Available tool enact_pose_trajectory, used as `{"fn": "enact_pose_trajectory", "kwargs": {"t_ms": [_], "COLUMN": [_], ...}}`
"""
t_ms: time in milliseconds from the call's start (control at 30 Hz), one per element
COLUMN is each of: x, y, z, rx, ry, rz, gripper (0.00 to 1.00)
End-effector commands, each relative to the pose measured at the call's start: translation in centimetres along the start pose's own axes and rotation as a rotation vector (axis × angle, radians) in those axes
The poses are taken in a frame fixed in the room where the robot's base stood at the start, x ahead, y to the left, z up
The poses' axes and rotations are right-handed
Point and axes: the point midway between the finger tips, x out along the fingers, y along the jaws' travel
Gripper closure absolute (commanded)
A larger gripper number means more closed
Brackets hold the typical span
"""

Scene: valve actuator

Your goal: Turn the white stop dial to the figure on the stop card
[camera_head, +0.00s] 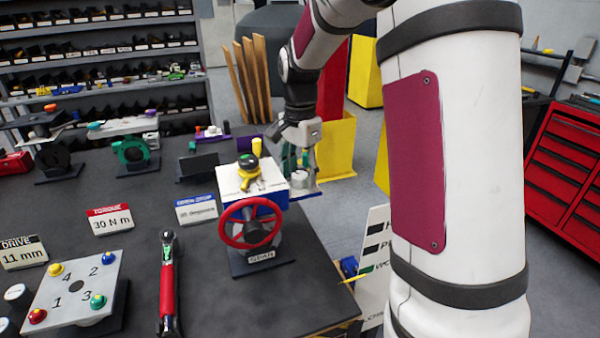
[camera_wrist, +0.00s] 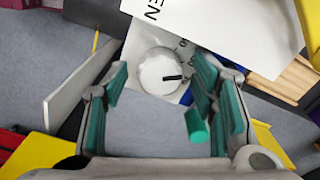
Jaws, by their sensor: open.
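The white stop dial (camera_wrist: 156,68) is round with a black pointer mark aimed toward the right. It sits on a pale plate with small marks that I cannot read. In the head view the dial (camera_head: 300,177) is at the right side of the valve actuator (camera_head: 240,182). My gripper (camera_head: 299,152) points down above it, open and empty. In the wrist view the dial appears between the green finger pads, with space on both sides; I cannot tell the height gap.
A red handwheel (camera_head: 250,224) is on the actuator's front, and a yellow and black knob (camera_head: 247,163) is on top. A torque wrench (camera_head: 168,285) and a numbered bolt plate (camera_head: 75,295) lie left. The bench's right edge is close to the actuator.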

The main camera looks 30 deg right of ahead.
Motion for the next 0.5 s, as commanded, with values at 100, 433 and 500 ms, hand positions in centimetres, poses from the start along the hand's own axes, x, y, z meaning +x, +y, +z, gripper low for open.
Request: {"fn": "enact_pose_trajectory", "kwargs": {"t_ms": [100,433,500], "x": [-1.1,-7.5,-8.7], "y": [-0.1,-0.1,-0.1], "z": [-0.1,0.0,0.0], "rx": [0.000,0.000,0.000], "ry": [0.002,0.003,0.003], "rz": [-0.004,-0.005,-0.005], "gripper": [0.47,0.47,0.47]}}
